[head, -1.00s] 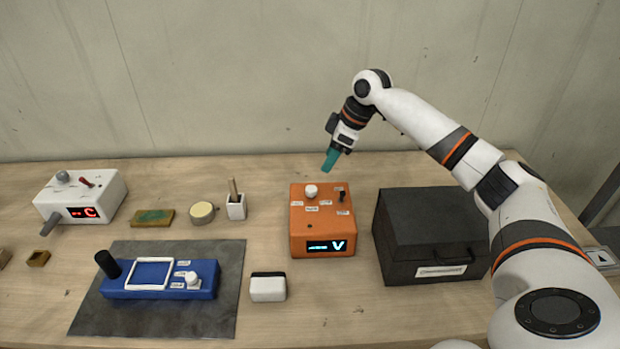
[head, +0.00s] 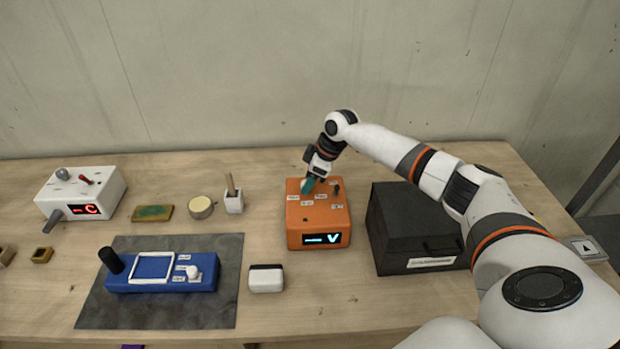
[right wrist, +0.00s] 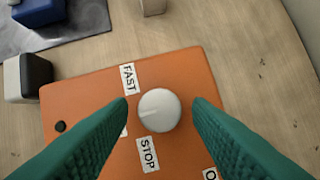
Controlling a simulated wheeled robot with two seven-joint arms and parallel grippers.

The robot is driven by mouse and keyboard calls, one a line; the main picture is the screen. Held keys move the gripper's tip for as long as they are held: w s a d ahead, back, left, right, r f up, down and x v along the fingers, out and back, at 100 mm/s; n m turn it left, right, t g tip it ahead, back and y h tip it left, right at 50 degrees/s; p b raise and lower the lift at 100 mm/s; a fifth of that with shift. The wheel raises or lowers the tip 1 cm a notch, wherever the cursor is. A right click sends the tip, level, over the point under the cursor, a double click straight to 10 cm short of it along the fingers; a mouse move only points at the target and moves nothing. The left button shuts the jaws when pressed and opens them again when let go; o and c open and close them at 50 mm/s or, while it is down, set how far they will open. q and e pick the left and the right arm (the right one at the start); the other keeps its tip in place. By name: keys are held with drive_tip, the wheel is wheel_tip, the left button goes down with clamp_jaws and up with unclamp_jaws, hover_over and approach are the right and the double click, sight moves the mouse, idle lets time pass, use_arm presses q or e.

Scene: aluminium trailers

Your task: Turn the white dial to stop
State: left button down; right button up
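The orange box (head: 318,217) stands mid-table with a lit display on its front. Its round white dial (right wrist: 159,110) shows in the right wrist view between my fingers; in the head view my gripper hides it. A faint line on the dial points toward the left. A FAST label (right wrist: 128,78) lies above left of the dial and a STOP label (right wrist: 148,154) below it. Another label is mostly hidden by the left finger. My right gripper (head: 308,185) is open, its teal fingers on either side of the dial, with gaps visible. My left gripper is out of view.
A black case (head: 415,240) stands close right of the orange box. A blue device (head: 150,284) with another white knob (head: 193,273) lies on a grey mat (head: 110,314). A white block (head: 266,280) and a white cup (head: 234,203) stand to the left.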

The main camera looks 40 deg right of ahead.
drive_tip(key=c, duration=0.8)
drive_tip(key=n+b, duration=0.1)
drive_tip(key=n+g+b, duration=0.1)
drive_tip(key=n, duration=0.1)
drive_tip(key=n+y+b, duration=0.1)
drive_tip(key=n, duration=0.1)
drive_tip(key=shift+w+d+f+g+b, duration=0.1)
drive_tip(key=shift+w+g+b, duration=0.15)
drive_tip(key=shift+g+b, duration=0.15)
drive_tip(key=n+b, duration=0.1)
drive_tip(key=n, duration=0.1)
drive_tip(key=n+g+b, duration=0.1)
drive_tip(key=n+b, duration=0.1)
drive_tip(key=shift+w+g, duration=0.15)
drive_tip(key=shift+g, duration=0.15)
drive_tip(key=shift+w+n+g+b, duration=0.1)
drive_tip(key=shift+n+g+b, duration=0.5)
drive_tip(key=shift+n, duration=0.8)
drive_tip(key=shift+r, duration=0.2)
drive_tip(key=o, duration=1)
